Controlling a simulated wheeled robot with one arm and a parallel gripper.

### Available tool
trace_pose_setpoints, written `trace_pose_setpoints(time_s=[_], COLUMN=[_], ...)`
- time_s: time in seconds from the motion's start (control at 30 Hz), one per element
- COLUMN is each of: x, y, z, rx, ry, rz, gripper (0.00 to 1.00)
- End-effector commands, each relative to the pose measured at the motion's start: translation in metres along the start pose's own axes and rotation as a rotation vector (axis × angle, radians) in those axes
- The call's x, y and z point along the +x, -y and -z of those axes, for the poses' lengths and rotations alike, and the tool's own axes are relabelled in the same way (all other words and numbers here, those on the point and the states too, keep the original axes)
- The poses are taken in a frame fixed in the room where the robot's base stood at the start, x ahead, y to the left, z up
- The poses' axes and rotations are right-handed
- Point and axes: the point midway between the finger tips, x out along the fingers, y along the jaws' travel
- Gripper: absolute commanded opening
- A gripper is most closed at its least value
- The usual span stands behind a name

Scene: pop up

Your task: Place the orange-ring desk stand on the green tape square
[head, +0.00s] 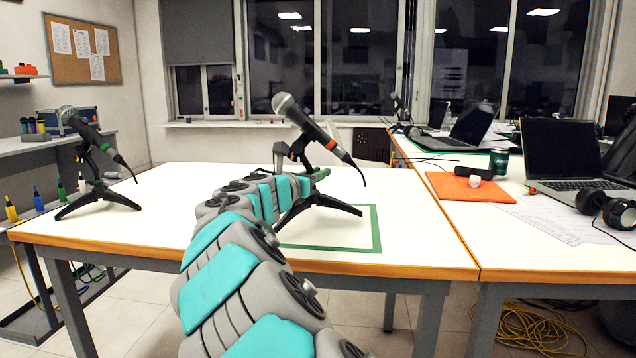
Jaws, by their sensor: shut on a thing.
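The orange-ring desk stand (335,207) is a black tripod holding a microphone that slants down to the right, with an orange band near its lower end. It is upright at the middle of the white table. My gripper (311,178) is shut on its upright post; my arm hides part of the stand and the fingers are hard to make out. The green tape square (377,232) is around and in front of the stand's feet; my arm hides its left side. The right foot appears inside the outline. I cannot tell whether the feet touch the table.
Another microphone stand (97,195) with a green band stands at the table's left end. The right table holds an orange mat (468,188), a laptop (566,150), headphones (606,208) and a dark cup (499,162). The white table (420,235) is clear right of the square.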

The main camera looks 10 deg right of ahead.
Motion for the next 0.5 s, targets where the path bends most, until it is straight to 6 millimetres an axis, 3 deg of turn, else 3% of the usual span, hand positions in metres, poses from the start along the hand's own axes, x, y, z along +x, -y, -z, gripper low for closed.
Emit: trace_pose_setpoints(time_s=[0.1, 0.47, 0.5], x=[-0.0003, -0.0004, -0.0004], y=[0.0004, 0.0003, 0.0002], z=[0.0127, 0.0151, 0.0159], rx=[0.001, 0.0, 0.002], ry=[0.002, 0.002, 0.001], rz=[0.001, 0.001, 0.0], gripper=[0.0, 0.0, 0.25])
